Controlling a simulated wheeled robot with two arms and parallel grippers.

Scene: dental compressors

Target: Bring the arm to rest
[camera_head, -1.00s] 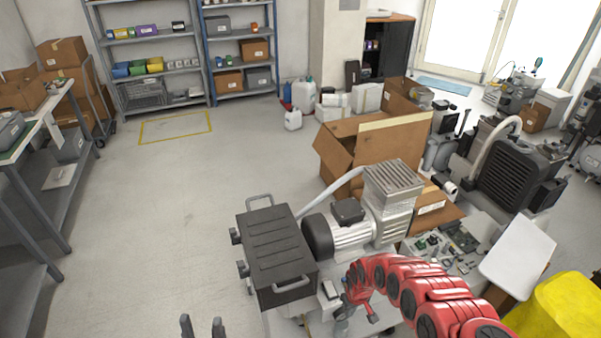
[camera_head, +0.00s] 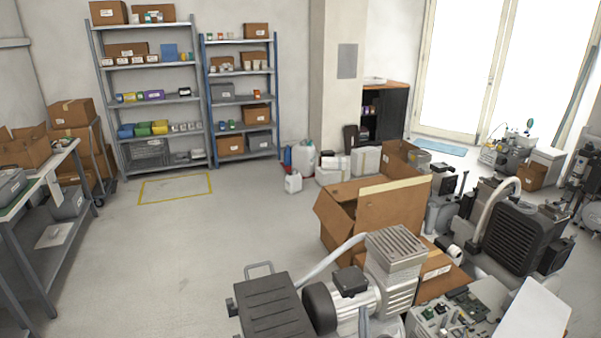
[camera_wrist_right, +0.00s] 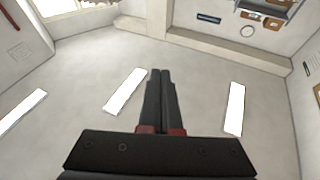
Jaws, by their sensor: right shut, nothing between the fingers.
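My right gripper (camera_wrist_right: 161,75) shows in the right wrist view. Its two dark fingers lie together with nothing between them. They point toward a pale ceiling with bright light panels (camera_wrist_right: 126,90). In the head view I cannot make out the right gripper clearly, and no red arm links show. My left gripper is not in view.
A compressor with a black ribbed box (camera_head: 270,300) and a silver motor (camera_head: 352,302) stands low at centre right. An open cardboard box (camera_head: 375,212) and a black finned unit (camera_head: 512,238) are behind it. Open floor (camera_head: 190,245) lies left of centre.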

